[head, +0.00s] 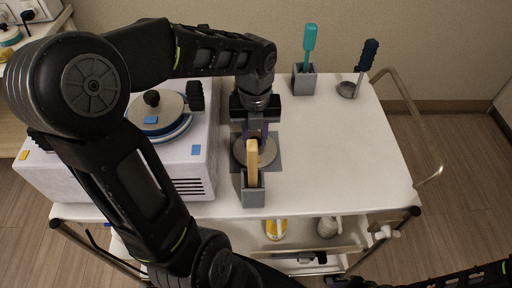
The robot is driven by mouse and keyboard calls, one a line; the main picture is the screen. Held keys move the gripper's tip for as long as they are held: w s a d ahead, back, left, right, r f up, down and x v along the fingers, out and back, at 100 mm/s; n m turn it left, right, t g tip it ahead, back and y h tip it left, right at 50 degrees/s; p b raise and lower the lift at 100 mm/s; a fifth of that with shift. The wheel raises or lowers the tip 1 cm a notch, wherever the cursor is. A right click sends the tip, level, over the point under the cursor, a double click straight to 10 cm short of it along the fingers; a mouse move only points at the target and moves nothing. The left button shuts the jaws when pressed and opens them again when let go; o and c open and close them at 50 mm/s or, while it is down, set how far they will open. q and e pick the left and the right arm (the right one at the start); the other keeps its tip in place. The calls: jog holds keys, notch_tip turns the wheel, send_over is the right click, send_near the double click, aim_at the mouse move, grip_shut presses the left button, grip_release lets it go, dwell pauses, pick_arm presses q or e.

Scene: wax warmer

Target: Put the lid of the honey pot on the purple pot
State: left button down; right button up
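A round grey metal disc (240,150), looking like a pot lid, lies level over a grey mat on the cart top. My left gripper (257,137) points straight down at its middle. Dark purple shows around the fingers; I cannot tell whether it belongs to the purple pot. The fingertips and any knob are hidden, so I cannot tell whether the gripper is shut on it. No honey pot can be made out; my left arm covers part of the warmer. My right arm enters at the lower right; its gripper (345,283) is small and dark at the bottom edge.
The white warmer (203,130) holds a blue-rimmed pot (176,130) under a black-knobbed lid (170,104). A yellow spatula (252,160) stands in a grey holder (253,194) close before the gripper. The cart's right side is clear.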

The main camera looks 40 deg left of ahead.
pick_arm(q)
jog(key=shift+r+p, duration=0.4)
dwell(0.9)
jog(key=shift+r+p, duration=1.7)
